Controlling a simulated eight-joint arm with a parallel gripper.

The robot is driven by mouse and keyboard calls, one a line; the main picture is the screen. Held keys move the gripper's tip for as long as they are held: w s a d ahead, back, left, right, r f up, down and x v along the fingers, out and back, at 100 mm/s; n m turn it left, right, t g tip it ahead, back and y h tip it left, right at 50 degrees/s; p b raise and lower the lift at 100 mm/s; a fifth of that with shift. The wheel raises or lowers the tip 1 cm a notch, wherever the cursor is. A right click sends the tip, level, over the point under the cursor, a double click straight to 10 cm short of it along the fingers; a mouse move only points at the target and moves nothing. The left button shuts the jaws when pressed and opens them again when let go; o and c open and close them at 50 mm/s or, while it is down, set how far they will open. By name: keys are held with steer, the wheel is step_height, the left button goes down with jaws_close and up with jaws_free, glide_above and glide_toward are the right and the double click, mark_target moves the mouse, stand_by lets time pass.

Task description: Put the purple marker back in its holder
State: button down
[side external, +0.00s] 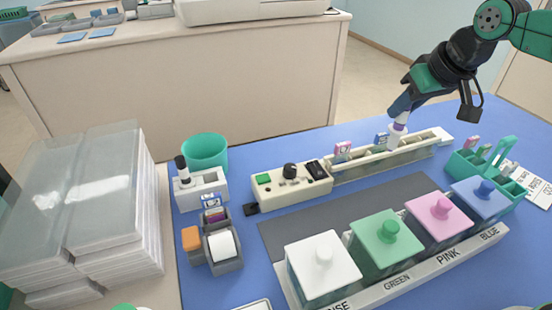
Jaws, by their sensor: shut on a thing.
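My gripper (401,112) is at the upper right, pointing down over the far part of the long cream rack. It is shut on the purple marker (397,131), which shows as a small white and purple piece below the fingers. Its lower end is at the rack; I cannot tell whether it touches. A white block (207,190), which looks like the marker holder, stands at the left of the blue mat. A black-capped marker (182,168) stands upright at its left side. The rest of the block's top looks free.
The cream rack (375,167) holds pink and blue-topped slides. White, green (386,240), pink and blue lidded jars stand in front. A teal cup (205,150) is behind the white block. Clear boxes are stacked left; a teal caddy (487,180) stands right.

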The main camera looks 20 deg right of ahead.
steer(key=shift+d, duration=0.15)
steer(key=w+a+r+n+y, duration=0.1)
steer(key=w+a+r+n, duration=0.1)
steer(key=w+a, duration=0.45)
steer(key=n+g+y, duration=0.2)
steer(key=n+y, duration=0.1)
steer(key=n, duration=0.4)
glide_above(198, 173)
steer(key=s+d, duration=0.2)
step_height(198, 173, down, 6)
steer(key=r, duration=0.1)
step_height(198, 173, down, 7)
steer(key=shift+s+f, duration=0.1)
steer(key=shift+f, duration=0.25)
stand_by(0.4)
